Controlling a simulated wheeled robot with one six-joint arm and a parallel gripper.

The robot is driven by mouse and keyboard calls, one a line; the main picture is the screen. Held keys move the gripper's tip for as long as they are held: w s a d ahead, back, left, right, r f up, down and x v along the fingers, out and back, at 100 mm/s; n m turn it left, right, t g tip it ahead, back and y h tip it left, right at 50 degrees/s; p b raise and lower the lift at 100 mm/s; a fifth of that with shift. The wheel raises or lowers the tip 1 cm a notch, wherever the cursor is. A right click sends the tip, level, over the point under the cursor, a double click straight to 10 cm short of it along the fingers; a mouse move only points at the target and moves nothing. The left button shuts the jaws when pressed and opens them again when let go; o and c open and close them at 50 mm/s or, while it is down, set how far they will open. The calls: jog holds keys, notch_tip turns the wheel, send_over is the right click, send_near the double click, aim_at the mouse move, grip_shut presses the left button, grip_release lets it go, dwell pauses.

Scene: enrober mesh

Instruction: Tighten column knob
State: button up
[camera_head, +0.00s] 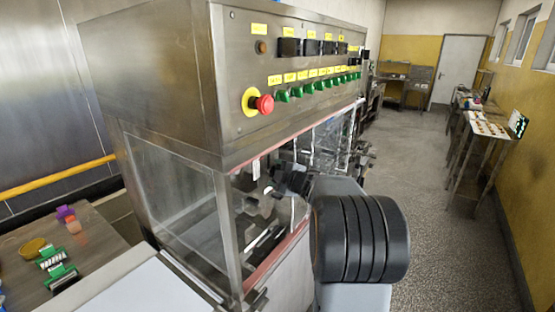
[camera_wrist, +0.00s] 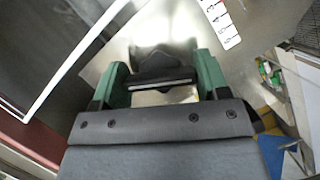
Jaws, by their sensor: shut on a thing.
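In the wrist view, my gripper (camera_wrist: 163,80) has two green fingers closed on the dark column knob (camera_wrist: 163,66). The knob sits between the fingers against a shiny metal plate (camera_wrist: 150,40). A numbered white scale (camera_wrist: 222,22) is fixed beside it at the upper right. In the head view, my arm reaches into the open front of the steel enrober machine (camera_head: 155,65). There the knob and fingertips are too small and covered to make out.
The machine's front panel carries a red stop button (camera_head: 265,104) and several green switches (camera_head: 310,88). A clear side window (camera_head: 180,190) and a red-edged frame border the opening. A table (camera_head: 95,240) with small coloured items stands at left. The aisle floor (camera_head: 430,170) is free at right.

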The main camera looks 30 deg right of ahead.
jog(key=shift+r+m+g+p, duration=0.25)
jog(key=shift+m+g+p, duration=0.15)
jog(key=shift+m+p, duration=0.35)
jog(key=shift+f+m+g+y+p, duration=0.2)
jog(key=shift+m+y, duration=0.1)
jog(key=shift+m, duration=0.2)
jog(key=shift+f+m+g+y+p, duration=0.1)
jog(key=shift+m+g+y, duration=0.15)
jog(key=shift+m, duration=0.2)
jog(key=shift+m+g+y, duration=0.45)
jog(key=shift+m+y, duration=0.3)
jog(key=shift+m, duration=0.45)
jog(key=shift+f+m+g+y, duration=0.1)
jog(key=shift+m+g+y, duration=0.5)
jog(key=shift+m, duration=0.7)
jog(key=o, duration=0.9)
jog(key=shift+y, duration=0.3)
jog(key=shift+r, duration=0.2)
